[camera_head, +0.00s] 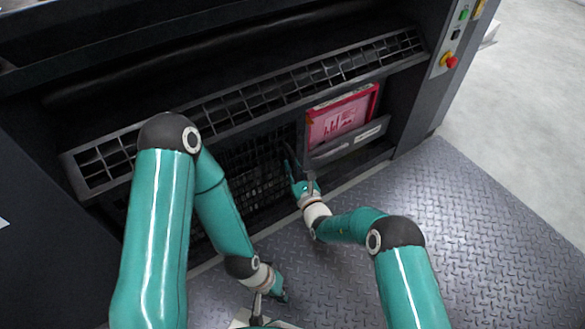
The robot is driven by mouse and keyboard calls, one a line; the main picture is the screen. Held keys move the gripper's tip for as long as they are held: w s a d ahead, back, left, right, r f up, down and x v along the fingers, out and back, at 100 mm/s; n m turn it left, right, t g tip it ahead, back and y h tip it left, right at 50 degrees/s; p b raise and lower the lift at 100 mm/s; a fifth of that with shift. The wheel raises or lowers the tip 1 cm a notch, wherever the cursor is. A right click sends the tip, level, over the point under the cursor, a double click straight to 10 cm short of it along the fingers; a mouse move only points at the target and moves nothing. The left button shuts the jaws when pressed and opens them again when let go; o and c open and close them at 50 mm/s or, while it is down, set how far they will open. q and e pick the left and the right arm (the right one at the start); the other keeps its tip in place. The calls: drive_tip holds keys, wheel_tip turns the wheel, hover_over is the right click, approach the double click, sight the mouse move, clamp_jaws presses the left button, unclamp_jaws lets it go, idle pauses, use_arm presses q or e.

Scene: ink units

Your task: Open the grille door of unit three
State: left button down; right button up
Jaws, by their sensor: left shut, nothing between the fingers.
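A long dark grille (290,84) in a frame runs across the front of the dark machine, from lower left to upper right. Below it, a dark mesh panel (243,172) shows in shadow, partly hidden by my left arm. I cannot tell which grille belongs to unit three. My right gripper (299,172) is in front of the mesh panel's right side, near the pink-red unit; whether it touches anything or is open is unclear. My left gripper (278,291) is low, over the floor in front of the machine, shut and empty, apart from the grilles.
A pink-red framed unit (342,117) sits in the opening, with a grey bar (347,140) beneath it. A control panel with a red stop knob (450,62) is at the upper right. The diamond-plate floor (465,215) is clear at the right.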

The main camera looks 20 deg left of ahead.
drive_tip(key=o, duration=0.4)
drive_tip(key=shift+w+d, duration=0.1)
drive_tip(key=shift+d, duration=0.15)
drive_tip(key=shift+a, duration=0.1)
drive_tip(key=v, duration=1.2)
drive_tip(key=x, duration=1.2)
idle(0.4)
